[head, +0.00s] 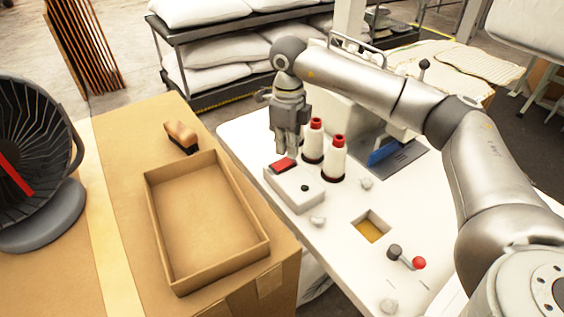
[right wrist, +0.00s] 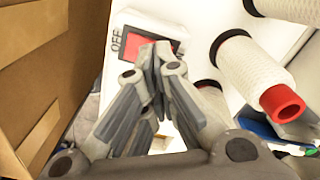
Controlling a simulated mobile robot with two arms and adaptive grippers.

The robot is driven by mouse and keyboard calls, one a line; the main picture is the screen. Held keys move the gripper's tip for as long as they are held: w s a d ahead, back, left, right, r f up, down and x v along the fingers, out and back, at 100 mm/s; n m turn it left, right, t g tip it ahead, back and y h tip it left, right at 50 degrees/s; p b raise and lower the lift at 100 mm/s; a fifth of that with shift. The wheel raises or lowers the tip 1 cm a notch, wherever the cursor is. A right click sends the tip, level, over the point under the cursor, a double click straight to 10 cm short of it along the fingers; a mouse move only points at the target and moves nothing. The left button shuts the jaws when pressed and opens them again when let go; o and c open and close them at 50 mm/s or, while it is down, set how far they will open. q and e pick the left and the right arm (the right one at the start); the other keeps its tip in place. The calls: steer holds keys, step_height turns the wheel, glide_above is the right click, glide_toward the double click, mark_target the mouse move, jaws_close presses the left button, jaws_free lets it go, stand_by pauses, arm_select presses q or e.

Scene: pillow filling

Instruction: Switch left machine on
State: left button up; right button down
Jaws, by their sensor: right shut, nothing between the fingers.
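The left machine is a white sewing table (head: 335,225) with a small white switch box (head: 300,192) on it. A red rocker switch (head: 283,165) sits on the box. In the right wrist view the switch (right wrist: 131,47) shows red beside the word OFF. My right gripper (head: 286,153) points down at the switch, fingers shut and empty. In the right wrist view the fingertips (right wrist: 157,47) overlap the red switch and hide part of it. I cannot tell whether they touch it. My left gripper is not in view.
Two white thread spools (head: 314,142) with red tops stand close beside my gripper. A lever with a red knob (head: 419,263) is near the front. An open cardboard tray (head: 207,268) and a black fan (head: 30,150) are on the left. Shelves with white pillows (head: 215,52) stand behind.

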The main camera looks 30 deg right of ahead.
mark_target(287, 160)
steer(key=shift+f+b, duration=0.85)
steer(key=shift+f, duration=0.45)
stand_by(0.8)
steer(key=shift+s+r, duration=0.1)
steer(key=shift+r+p, duration=0.7)
steer(key=shift+r, duration=0.15)
steer(key=shift+r+p, duration=1.55)
steer(key=shift+r, duration=1)
